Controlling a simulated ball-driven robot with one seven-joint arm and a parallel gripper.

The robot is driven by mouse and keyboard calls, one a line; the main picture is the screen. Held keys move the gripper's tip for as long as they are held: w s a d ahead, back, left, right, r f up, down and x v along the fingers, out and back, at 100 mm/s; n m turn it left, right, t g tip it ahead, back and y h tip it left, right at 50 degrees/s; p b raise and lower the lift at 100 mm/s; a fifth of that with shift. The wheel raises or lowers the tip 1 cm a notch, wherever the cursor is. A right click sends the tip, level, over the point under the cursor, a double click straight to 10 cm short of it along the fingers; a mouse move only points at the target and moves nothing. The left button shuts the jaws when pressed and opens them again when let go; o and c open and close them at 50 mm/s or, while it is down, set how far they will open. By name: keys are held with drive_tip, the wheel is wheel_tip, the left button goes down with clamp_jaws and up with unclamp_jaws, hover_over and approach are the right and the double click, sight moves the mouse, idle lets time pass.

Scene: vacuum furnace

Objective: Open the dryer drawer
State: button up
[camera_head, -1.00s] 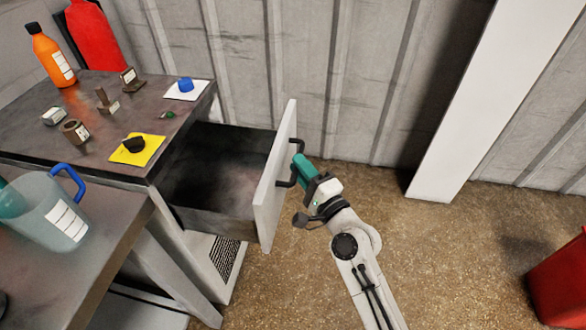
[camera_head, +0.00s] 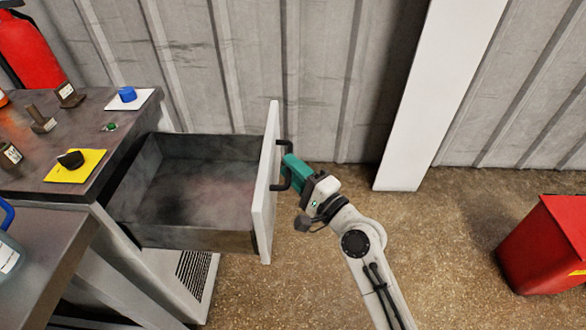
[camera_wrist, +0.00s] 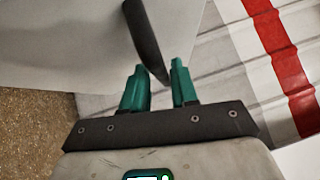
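The dryer drawer (camera_head: 190,240) is a dark, empty box with a pale front panel (camera_head: 266,190), and it stands far out of the cabinet under the bench. A dark bar handle (camera_head: 283,186) is on the outer face of the panel. My gripper (camera_head: 290,165) has green fingers and is at the handle. In the wrist view, the handle (camera_wrist: 145,35) runs between the two fingers of my gripper (camera_wrist: 159,75).
The bench top (camera_head: 95,140) left of the drawer holds a yellow sheet (camera_head: 88,172) with a dark lump, a white sheet with a blue cap (camera_head: 127,94), and small parts. A red bin (camera_head: 548,245) stands at right. The floor (camera_head: 450,240) between is clear.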

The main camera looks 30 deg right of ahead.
drive_tip(key=shift+o, duration=0.9)
drive_tip(key=s+d+f+b, duration=0.1)
drive_tip(key=s+b, duration=0.1)
drive_tip(key=s, duration=0.8)
drive_tip(key=shift+s+d+f, duration=0.2)
drive_tip(key=shift+s+d, duration=0.05)
drive_tip(key=shift+s, duration=0.05)
